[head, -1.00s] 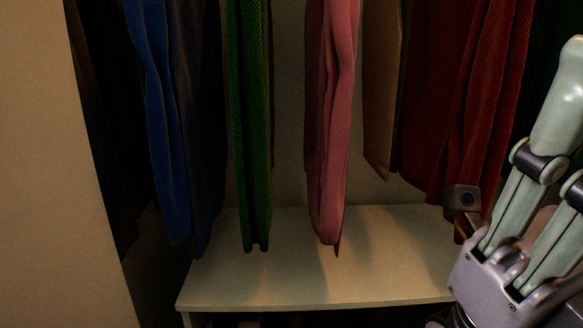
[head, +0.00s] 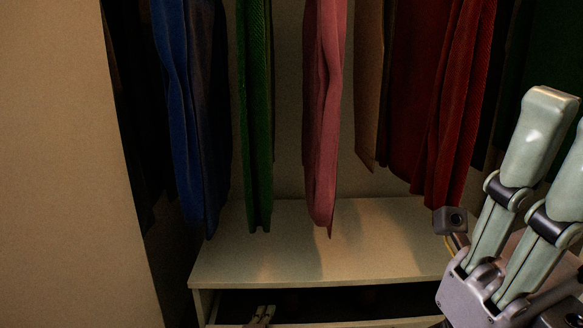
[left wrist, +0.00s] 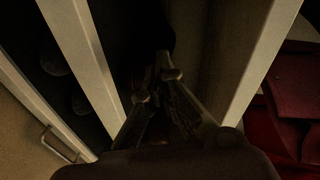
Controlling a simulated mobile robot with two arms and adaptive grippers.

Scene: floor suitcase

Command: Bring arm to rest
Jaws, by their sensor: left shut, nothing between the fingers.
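The left wrist view shows these shut fingers (left wrist: 158,75) from behind, between pale board edges. My right gripper (head: 535,190) is large and near at the right of the head view, fingers pointing up. Its far finger is cut off by the frame, so its opening is unclear. No object shows in it.
A pale shelf (head: 315,268) stands below hanging garments: blue (head: 175,120), green (head: 257,130), pink (head: 325,120) and red (head: 455,110). A beige panel (head: 75,170) closes the left side. A handle (left wrist: 58,142) is on a pale front in the left wrist view. The shelf top is bare.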

